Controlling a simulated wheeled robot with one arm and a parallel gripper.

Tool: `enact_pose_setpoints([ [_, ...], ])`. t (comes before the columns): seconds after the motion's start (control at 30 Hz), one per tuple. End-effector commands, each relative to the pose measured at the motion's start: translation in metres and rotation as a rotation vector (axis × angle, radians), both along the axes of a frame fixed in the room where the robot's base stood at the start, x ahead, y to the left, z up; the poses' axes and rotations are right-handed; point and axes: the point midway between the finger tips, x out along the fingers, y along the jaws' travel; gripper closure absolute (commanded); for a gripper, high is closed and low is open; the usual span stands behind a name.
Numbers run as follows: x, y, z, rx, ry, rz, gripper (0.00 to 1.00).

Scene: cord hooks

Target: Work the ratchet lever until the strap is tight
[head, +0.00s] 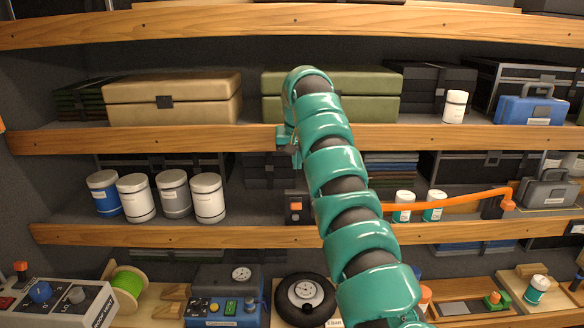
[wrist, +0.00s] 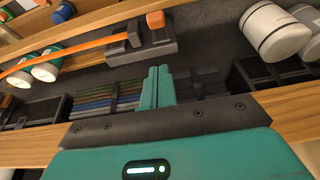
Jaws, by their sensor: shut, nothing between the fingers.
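The ratchet (head: 297,207) is a dark block with an orange-tipped lever on the middle shelf, left of my arm. In the wrist view the ratchet (wrist: 148,48) shows its dark base, with the lever's orange tip (wrist: 155,19) at the top. The orange strap (head: 450,202) runs right to a dark anchor (head: 491,208); my arm hides part of it. The strap (wrist: 75,47) runs left in the wrist view. My gripper (head: 296,157) is above the ratchet in the head view. Its fingertips (wrist: 158,70) are together and empty, apart from the lever. I cannot tell how tight the strap is.
White jars (head: 207,198) stand left of the ratchet. Two small white-and-teal cans (head: 403,207) stand by the strap. The wooden shelf edge (head: 200,138) above and the lower edge (head: 180,236) bound the opening. A green case (head: 370,92) is on the upper shelf.

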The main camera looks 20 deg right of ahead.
Motion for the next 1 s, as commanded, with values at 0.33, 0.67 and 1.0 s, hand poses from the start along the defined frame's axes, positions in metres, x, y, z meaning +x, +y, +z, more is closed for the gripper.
enact_pose_setpoints([
  [0.33,0.017,-0.005,-0.053,0.000,0.005,0.002,1.00],
  [0.67,0.025,-0.006,-0.075,-0.002,0.002,0.001,1.00],
  [1.0,0.023,-0.007,-0.080,-0.010,0.002,0.003,1.00],
])
